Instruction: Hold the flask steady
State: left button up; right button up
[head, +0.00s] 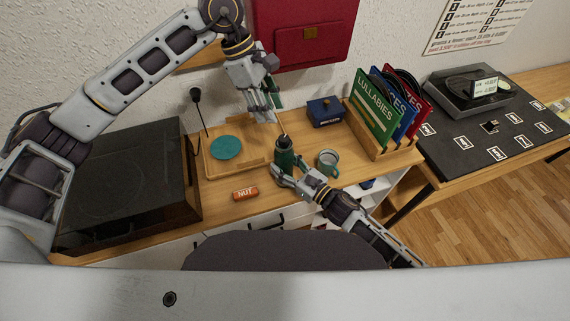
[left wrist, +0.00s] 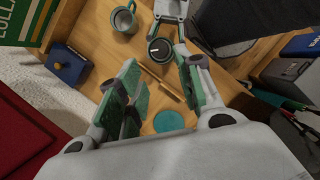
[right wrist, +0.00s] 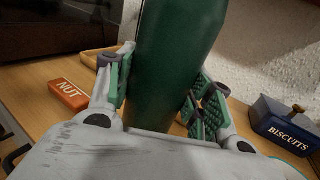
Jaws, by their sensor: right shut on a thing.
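The green flask (head: 285,152) stands upright on the wooden counter. In the right wrist view the flask (right wrist: 172,60) fills the space between the fingers. My right gripper (head: 284,172) is shut on its lower body. In the left wrist view the flask (left wrist: 160,49) shows from above, with a dark round top. My left gripper (head: 264,114) is open and empty, above and behind the flask. In the left wrist view the left gripper's green-padded fingers (left wrist: 157,95) are spread apart with nothing between them.
A mug (head: 327,162) stands close right of the flask. An orange NUT bar (head: 245,194) lies in front left. A wooden tray (head: 254,164) with a teal disc (head: 226,147) is behind left. A blue biscuits box (head: 325,111) and a folder rack (head: 392,150) stand right.

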pick_arm(q)
jog(key=shift+o, duration=1.6)
jog(key=shift+w+r, duration=0.15)
jog(key=shift+r, duration=0.15)
jog(key=d+r+m+t+y, duration=0.1)
jog(key=d+r+m+t, duration=0.1)
jog(key=d+r, duration=0.35)
jog(key=f+m+y, duration=0.1)
jog(key=s+a+f+m+y, duration=0.1)
jog(key=f+m, duration=0.1)
jog(key=shift+s+a+f+m+g+y, duration=0.2)
jog(key=shift+s+a+m+g+y, duration=0.1)
jog(key=shift+a+m+y, duration=0.1)
